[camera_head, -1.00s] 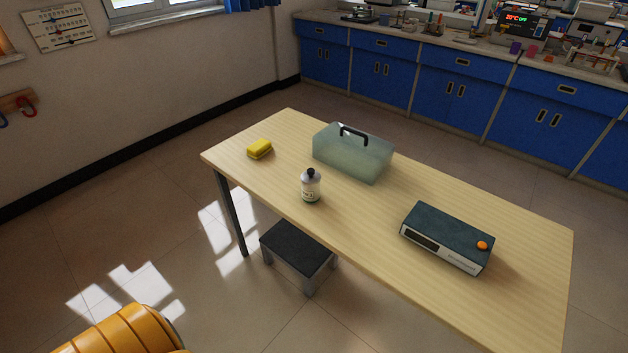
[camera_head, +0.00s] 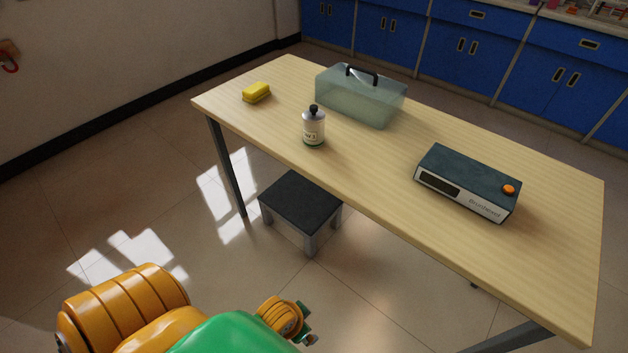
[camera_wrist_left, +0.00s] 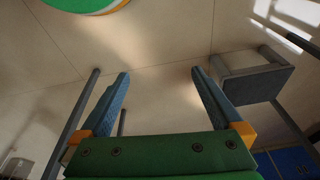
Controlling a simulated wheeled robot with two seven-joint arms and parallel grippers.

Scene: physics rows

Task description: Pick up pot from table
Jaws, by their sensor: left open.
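The pot (camera_head: 314,127), a small white labelled jar with a black knob on top, stands upright on the wooden table (camera_head: 490,260), near its front edge. My left arm reaches in at the bottom of the head view, below and well apart from the table top. My left gripper (camera_wrist_left: 159,76) is open in the left wrist view, its two blue fingers spread with only floor showing between them. The pot is not visible in the wrist view. My right gripper is in neither view.
A yellow sponge (camera_head: 256,92) lies left of the pot, and a clear box with a black handle (camera_head: 360,98) stands behind it. A dark device with an orange knob (camera_head: 468,183) sits to the right. A black-topped stool (camera_head: 300,200) stands below the table's front edge.

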